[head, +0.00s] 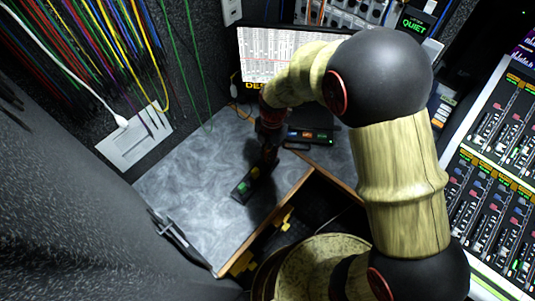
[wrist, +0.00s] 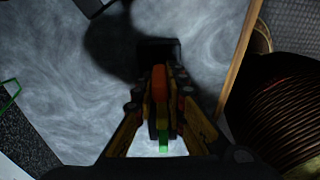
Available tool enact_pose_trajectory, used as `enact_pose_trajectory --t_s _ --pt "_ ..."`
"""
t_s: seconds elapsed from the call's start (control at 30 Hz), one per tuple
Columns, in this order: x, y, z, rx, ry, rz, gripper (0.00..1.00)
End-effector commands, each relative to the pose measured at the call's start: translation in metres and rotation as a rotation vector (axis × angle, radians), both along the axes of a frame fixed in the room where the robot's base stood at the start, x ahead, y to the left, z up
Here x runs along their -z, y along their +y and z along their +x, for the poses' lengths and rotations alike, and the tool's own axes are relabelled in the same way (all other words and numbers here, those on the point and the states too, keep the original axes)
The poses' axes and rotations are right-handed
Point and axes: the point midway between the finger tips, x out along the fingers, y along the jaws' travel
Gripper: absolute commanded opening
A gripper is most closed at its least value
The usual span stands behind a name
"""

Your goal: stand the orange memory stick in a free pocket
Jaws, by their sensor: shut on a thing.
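The orange memory stick (wrist: 160,82) shows upright between the fingers of my gripper (wrist: 161,98) in the wrist view. The gripper is shut on it. A narrow black pocketed holder (wrist: 158,46) lies directly below on the grey counter, and it also shows in the head view (head: 240,196). A green stick (wrist: 164,140) stands in the holder's near end in the wrist view. In the head view my gripper (head: 268,155) is over the holder's far part and hides it. I cannot tell whether the orange stick's lower end is inside a pocket.
The grey counter (head: 190,185) is mostly clear around the holder. A wooden edge (head: 265,222) bounds it at right, with an open dark space beyond. A dark unit with coloured labels (head: 310,136) sits behind, below a monitor (head: 275,58). A mixing desk (head: 495,165) is at far right.

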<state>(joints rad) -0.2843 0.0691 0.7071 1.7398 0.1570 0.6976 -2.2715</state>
Motion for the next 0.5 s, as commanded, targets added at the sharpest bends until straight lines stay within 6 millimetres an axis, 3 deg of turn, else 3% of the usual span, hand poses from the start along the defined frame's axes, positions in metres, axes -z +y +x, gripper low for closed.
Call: enact_pose_trajectory --t_s 0.5 --pt "0.012 0.000 0.000 0.000 0.000 0.000 0.00"
